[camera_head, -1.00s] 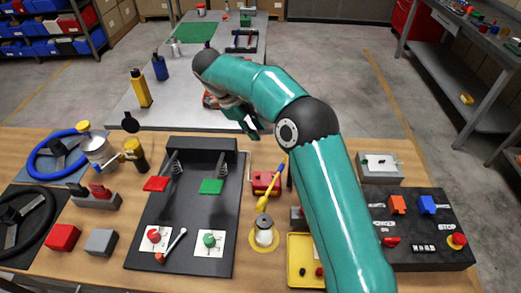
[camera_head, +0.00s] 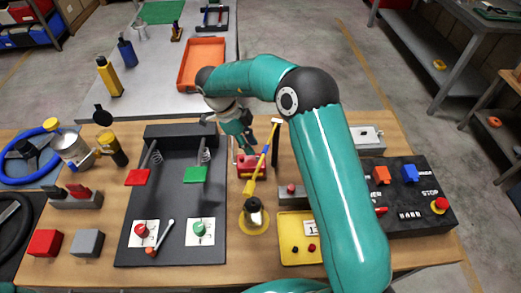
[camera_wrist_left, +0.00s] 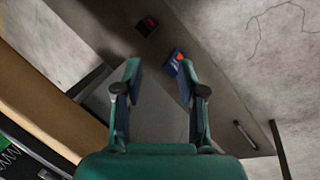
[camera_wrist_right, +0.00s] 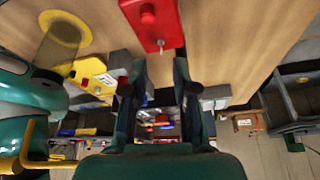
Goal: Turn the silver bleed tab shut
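A red block (camera_head: 252,168) sits on the wooden bench, right of the black pedal board. In the right wrist view the red block (camera_wrist_right: 152,18) is at the top, with a round red knob and a small silver tab (camera_wrist_right: 160,44) at its near end. My right gripper (camera_head: 246,147) is just behind and above the block in the head view. In the right wrist view its fingers (camera_wrist_right: 158,76) are apart and empty, with the tab ahead of the gap, not between them. My left gripper (camera_wrist_left: 160,78) is open and empty; its fingers are outside the head view.
A yellow-handled tool (camera_head: 262,165) leans close to the block's right side. A silver-topped canister (camera_head: 254,212) and yellow tray (camera_head: 289,249) stand nearer. The black pedal board (camera_head: 173,251) lies left; a black switch panel (camera_head: 425,214) lies right.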

